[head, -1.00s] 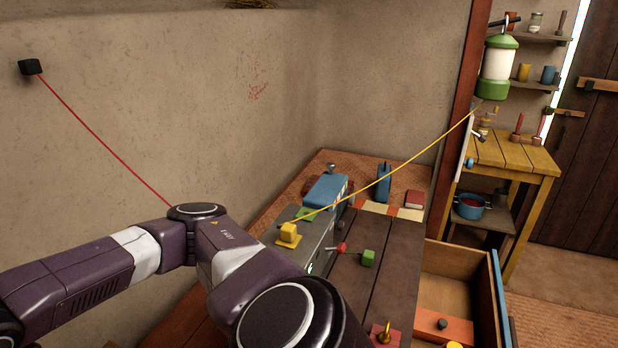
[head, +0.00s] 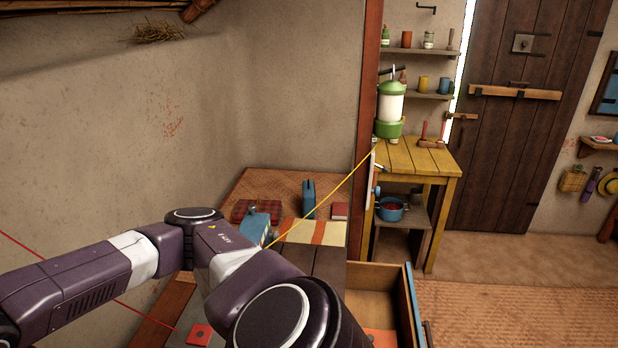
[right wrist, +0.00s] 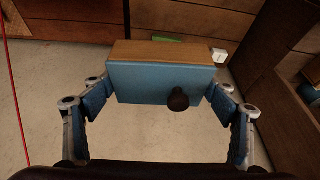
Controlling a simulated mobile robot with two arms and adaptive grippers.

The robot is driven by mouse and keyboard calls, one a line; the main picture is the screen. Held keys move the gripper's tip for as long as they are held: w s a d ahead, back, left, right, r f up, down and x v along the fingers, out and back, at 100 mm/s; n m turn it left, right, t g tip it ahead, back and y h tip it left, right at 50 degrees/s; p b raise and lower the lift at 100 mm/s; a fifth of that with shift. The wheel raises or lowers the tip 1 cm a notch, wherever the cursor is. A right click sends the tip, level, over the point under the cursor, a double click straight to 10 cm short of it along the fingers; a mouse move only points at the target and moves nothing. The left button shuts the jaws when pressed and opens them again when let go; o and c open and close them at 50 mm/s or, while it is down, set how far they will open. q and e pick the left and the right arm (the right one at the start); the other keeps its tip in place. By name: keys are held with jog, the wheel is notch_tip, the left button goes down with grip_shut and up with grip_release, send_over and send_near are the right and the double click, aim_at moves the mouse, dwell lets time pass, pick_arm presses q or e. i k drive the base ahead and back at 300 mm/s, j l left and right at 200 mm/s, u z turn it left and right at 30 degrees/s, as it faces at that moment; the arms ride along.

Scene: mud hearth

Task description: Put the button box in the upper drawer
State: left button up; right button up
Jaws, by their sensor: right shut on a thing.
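In the right wrist view my right gripper (right wrist: 168,110) is shut on a box with a blue face, a wooden-coloured top and a dark round knob (right wrist: 160,84). A finger presses on each side of it. I cannot tell whether this is the button box. In the head view an open drawer (head: 373,290) with a blue front juts out to the right of the dark bench, cut off by the bottom edge. An orange thing (head: 382,338) lies inside it. My left arm crosses the lower left of the head view, and its gripper is hidden.
A yellow cord (head: 325,200) slants up to the post by a green-and-white canister (head: 390,108) on a yellow table (head: 420,160). A red cord (head: 60,262) crosses behind my left arm. Blue things stand on the bench. Floor right of the drawer is clear.

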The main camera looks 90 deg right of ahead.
aim_at(370, 303)
jog(key=z, duration=0.4)
jog(key=l+z, duration=0.15)
jog(key=z, duration=0.3)
jog(key=l+z, duration=0.1)
jog(key=z, duration=0.3)
jog(key=l+z, duration=0.1)
jog(key=z, duration=0.3)
jog(key=l+z, duration=0.1)
jog(key=z, duration=0.3)
jog(key=k+l, duration=0.05)
